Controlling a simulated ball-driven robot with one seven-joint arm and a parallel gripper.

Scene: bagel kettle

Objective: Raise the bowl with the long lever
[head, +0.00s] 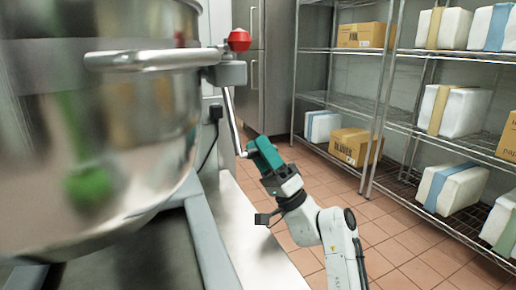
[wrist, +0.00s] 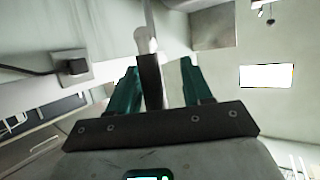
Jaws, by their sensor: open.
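The large steel bowl (head: 110,130) fills the left of the head view, with a horizontal handle bar (head: 150,60) near its rim. The long metal lever (head: 232,118) slants down from the grey bracket beside the bowl. My gripper (head: 255,148), with green fingers, is at the lever's lower end. In the wrist view, the lever (wrist: 150,15) runs down to a pale rounded end piece and a dark part between my spread fingers (wrist: 158,78). The gripper is open around this end, with a clear gap to the right finger; contact on the left is unclear.
A red knob (head: 239,40) tops the bracket above the lever. A black plug with a cord (head: 215,113) is on the machine behind the lever; it also shows in the wrist view (wrist: 75,67). Wire shelves (head: 345,100) with boxes stand at right. Tiled floor (head: 400,240) lies between.

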